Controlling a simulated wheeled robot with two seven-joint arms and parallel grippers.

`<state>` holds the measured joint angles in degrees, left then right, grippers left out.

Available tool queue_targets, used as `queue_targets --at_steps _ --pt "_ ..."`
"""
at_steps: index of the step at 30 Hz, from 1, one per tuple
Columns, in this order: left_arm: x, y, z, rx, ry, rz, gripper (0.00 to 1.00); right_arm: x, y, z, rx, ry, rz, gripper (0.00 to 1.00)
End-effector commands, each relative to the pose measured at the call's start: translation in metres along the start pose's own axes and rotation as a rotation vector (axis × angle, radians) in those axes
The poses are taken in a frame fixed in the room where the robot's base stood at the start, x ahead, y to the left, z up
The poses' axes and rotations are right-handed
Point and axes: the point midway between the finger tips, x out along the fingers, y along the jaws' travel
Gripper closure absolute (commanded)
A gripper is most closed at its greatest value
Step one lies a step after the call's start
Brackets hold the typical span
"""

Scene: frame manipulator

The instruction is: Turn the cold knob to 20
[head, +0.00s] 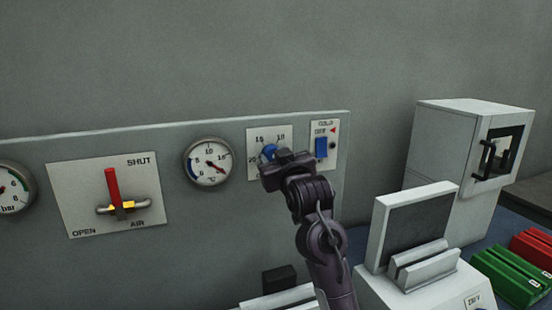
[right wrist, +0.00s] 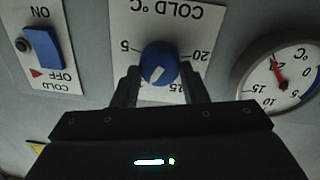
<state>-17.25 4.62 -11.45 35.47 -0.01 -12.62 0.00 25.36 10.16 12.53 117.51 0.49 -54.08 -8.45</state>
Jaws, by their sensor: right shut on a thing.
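The cold knob (right wrist: 158,58) is a round blue knob on a white plate marked COLD °C, seen upside down in the right wrist view. Its white pointer mark slants to the lower left there, between the 5 and the 15, away from the 20 at the right. My right gripper (right wrist: 160,70) has one finger on each side of the knob and is shut on it. In the head view the knob (head: 268,152) shows only partly, behind my right gripper (head: 284,163). My left gripper is not in view.
A blue COLD switch (head: 321,147) sits right of the knob, and a round °C gauge (head: 208,162) left of it. Further left is a red-handled air valve (head: 113,190). A white box (head: 468,150), a grey-screened device (head: 415,228) and green (head: 508,274) and red blocks (head: 532,246) stand at the right.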

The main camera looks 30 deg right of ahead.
Motion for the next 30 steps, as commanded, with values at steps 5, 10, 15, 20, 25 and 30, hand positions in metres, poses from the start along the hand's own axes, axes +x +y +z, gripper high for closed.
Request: queue_targets --at_steps 5,10,15,20,25,30 --pt "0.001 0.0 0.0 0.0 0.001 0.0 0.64 0.0 0.0 0.001 -0.166 0.007 0.001 0.83" --pt "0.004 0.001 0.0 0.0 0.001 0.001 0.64 0.0 -0.001 0.001 -0.327 0.014 0.002 0.83" --pt "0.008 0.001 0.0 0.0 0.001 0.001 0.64 0.0 -0.002 0.003 -0.489 0.021 0.001 0.83" --pt "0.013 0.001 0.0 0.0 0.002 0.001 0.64 0.0 -0.003 0.004 -0.641 0.027 0.001 0.83" --pt "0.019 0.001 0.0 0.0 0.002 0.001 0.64 0.0 -0.003 0.004 -0.802 0.034 0.002 0.83" --pt "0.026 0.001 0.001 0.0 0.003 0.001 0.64 0.0 -0.003 0.005 -0.963 0.041 0.002 0.83"
